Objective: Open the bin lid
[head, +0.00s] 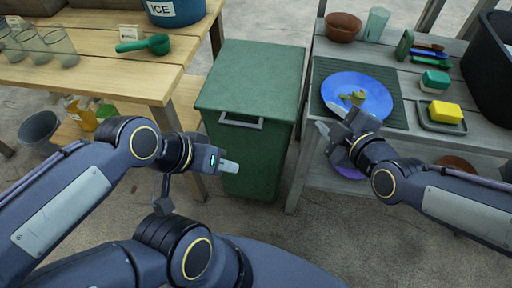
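The green bin (252,130) stands on the floor between the two tables. Its lid (253,78) is down and flat. A grey handle (241,121) sits at the lid's front edge. My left gripper (230,166) is in front of the bin, below and slightly left of the handle, apart from it in the picture. Its fingers are seen side-on, so their gap is hidden. My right gripper (331,116) is by the right table's front left edge, near the blue plate. Its two pale fingertips are apart and nothing shows between them.
The blue plate (375,97) with food scraps lies on a dark mat on the right table. A yellow sponge (445,112) and a brown bowl (342,27) are there too. The left wooden table (95,68) holds glasses, a green scoop (145,44) and an ice bucket (176,12).

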